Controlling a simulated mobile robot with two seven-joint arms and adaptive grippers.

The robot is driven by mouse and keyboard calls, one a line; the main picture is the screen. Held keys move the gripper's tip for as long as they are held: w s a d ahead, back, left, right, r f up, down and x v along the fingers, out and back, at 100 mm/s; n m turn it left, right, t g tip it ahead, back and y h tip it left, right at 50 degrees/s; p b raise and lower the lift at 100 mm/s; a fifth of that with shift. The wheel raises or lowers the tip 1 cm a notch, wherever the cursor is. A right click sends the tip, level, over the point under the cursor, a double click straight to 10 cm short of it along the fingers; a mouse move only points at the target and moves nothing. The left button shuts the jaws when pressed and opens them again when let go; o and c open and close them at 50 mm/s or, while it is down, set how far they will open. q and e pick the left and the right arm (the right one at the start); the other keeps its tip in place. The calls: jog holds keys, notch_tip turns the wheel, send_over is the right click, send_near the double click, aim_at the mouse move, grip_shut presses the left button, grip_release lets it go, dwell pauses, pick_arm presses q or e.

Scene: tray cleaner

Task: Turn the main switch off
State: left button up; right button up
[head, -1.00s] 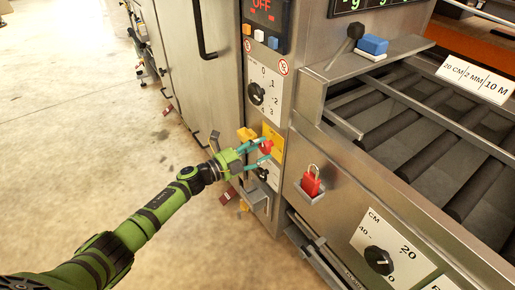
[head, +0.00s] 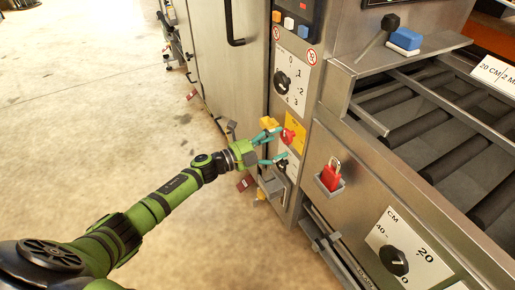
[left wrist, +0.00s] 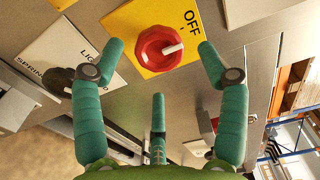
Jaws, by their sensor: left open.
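The main switch is a red knob (head: 287,136) on a yellow plate (head: 298,122) on the machine's front panel. In the left wrist view, the red knob (left wrist: 158,48) carries a white pointer mark, and the yellow plate (left wrist: 125,22) reads OFF beside it. My left gripper (head: 271,146) is open, its teal fingers pointing at the panel around the red knob. In the left wrist view, the left gripper's fingers (left wrist: 160,75) stand on either side of the knob, apart from it. My right gripper is not in view.
A numbered black dial (head: 283,79) is above the switch, and another black knob (head: 283,163) is below it. A red padlock (head: 330,174) hangs to the right. A shelf (head: 410,55) holds a blue block. Open floor lies left.

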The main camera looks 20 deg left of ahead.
pick_arm(q)
jog(key=v, duration=0.9)
jog(key=shift+s+a, duration=0.2)
jog(key=shift+s, duration=0.15)
